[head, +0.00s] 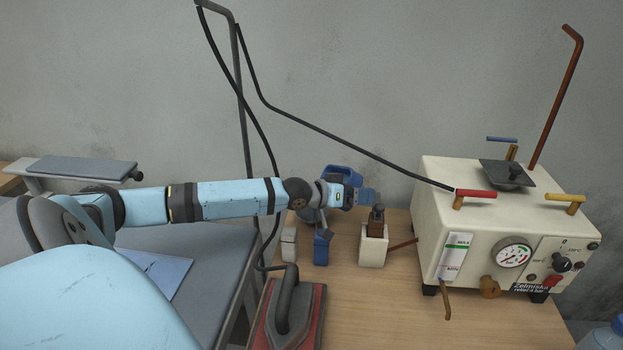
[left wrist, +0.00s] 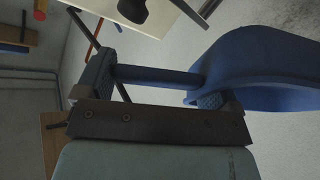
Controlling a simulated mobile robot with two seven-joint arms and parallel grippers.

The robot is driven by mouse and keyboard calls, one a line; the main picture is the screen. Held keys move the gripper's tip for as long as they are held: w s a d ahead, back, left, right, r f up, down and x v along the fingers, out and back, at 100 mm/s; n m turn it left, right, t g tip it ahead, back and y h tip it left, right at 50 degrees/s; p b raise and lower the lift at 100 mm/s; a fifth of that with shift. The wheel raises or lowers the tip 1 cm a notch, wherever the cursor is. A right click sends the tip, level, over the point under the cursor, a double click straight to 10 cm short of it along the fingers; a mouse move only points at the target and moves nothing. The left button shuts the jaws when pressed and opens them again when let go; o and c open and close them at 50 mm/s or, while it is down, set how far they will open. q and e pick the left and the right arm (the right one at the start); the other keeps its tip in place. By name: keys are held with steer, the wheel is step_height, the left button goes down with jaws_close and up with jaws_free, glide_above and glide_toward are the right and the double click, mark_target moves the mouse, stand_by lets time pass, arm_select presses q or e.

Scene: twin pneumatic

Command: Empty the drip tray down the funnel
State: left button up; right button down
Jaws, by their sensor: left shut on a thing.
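My left gripper (head: 368,197) reaches in above the wooden bench, left of the machine. It holds a blue object (head: 341,174) with a curved body, partly hidden behind my wrist. In the left wrist view my gripper (left wrist: 155,82) has a blue bar across its jaws, and the blue rounded body (left wrist: 265,62) is at the right. I cannot tell whether this is the drip tray. A dark grey square-rimmed hopper (head: 498,171), funnel-like, sits on top of the cream machine (head: 435,205); a dark knob shows in it. My right gripper is not in view.
A cream block with a brown top (head: 373,246), a blue item (head: 322,247) and a small pale block (head: 289,243) stand below my gripper. An iron (head: 290,310) is in front. A black hose (head: 330,133) crosses to the machine.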

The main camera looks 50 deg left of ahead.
arm_select(q)
steer(key=shift+s+a+t+h+b, duration=0.2)
steer(key=shift+s+t+h+b, duration=0.1)
steer(key=shift+b, duration=0.35)
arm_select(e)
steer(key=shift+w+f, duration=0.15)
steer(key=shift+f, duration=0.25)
arm_select(q)
steer(key=shift+s+a+f+t+b, duration=0.2)
steer(key=shift+s+a+t+b, duration=0.3)
steer(key=shift+b, duration=0.9)
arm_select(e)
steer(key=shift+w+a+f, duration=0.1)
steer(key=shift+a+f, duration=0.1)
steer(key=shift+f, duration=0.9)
arm_select(q)
steer(key=shift+s+a+t+h+b, duration=0.1)
steer(key=shift+s+t+h+b, duration=0.2)
steer(key=shift+h+b, duration=0.15)
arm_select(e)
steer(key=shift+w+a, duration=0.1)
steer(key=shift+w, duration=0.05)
arm_select(q)
steer(key=shift+s+a+f+b, duration=0.1)
steer(key=shift+s+b, duration=0.15)
steer(key=shift+b, duration=0.3)
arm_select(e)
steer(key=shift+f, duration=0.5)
